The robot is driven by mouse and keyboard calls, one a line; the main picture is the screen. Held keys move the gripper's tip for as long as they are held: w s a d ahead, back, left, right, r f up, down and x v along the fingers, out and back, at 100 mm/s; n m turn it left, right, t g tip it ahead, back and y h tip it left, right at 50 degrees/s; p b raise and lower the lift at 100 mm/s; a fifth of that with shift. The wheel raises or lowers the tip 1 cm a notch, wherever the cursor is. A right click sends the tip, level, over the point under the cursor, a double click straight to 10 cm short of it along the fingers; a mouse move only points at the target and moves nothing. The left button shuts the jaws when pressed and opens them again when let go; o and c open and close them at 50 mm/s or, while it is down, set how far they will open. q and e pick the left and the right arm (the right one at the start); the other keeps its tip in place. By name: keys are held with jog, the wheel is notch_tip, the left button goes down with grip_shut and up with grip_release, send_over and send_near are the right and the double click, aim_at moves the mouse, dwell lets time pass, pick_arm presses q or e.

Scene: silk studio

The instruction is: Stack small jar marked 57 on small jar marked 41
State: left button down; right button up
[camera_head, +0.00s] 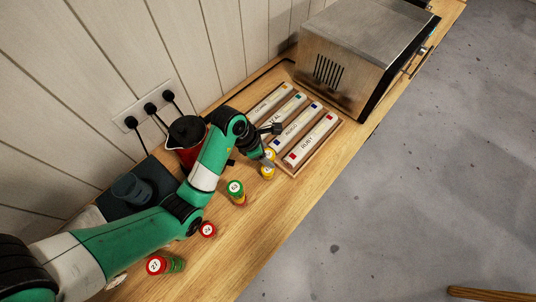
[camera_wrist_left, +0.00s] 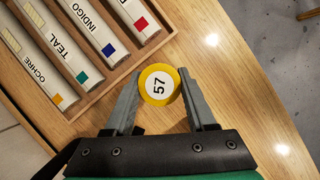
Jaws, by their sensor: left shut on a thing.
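The small jar marked 57 is yellow with a white round label and sits between the fingertips of my left gripper in the left wrist view (camera_wrist_left: 159,84). My left gripper (camera_wrist_left: 159,80) is shut on it, a finger on each side. In the head view, two yellow round shapes show at the left gripper (camera_head: 267,156), one above the other in the picture: an upper one (camera_head: 270,153) and a lower one (camera_head: 267,172). Their numbers are too small to read, and I cannot tell whether they touch. I cannot identify the jar marked 41. My right gripper is not in view.
A wooden tray (camera_head: 295,172) holds labelled bars beside the held jar. A green-topped jar (camera_head: 236,187), red-topped jars (camera_head: 208,230) (camera_head: 157,265) and a red kettle (camera_head: 187,141) stand near my arm. A metal oven (camera_head: 357,50) is behind. The counter's front edge is clear.

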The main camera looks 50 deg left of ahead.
pick_arm(q)
jog(key=shift+f+b, duration=1.9)
jog(key=shift+f, duration=0.5)
jog(key=shift+f+b, duration=0.6)
jog(key=shift+c, duration=0.7)
grip_release()
jog(key=p+v, duration=0.2)
jog(key=v, duration=0.4)
jog(key=shift+w+r, duration=0.1)
jog(key=shift+w, duration=0.05)
jog(key=p+v, duration=0.5)
jog(key=p, duration=0.1)
jog(key=shift+s+a+r, duration=0.1)
jog(key=shift+s+r, duration=0.1)
jog(key=shift+s, duration=0.1)
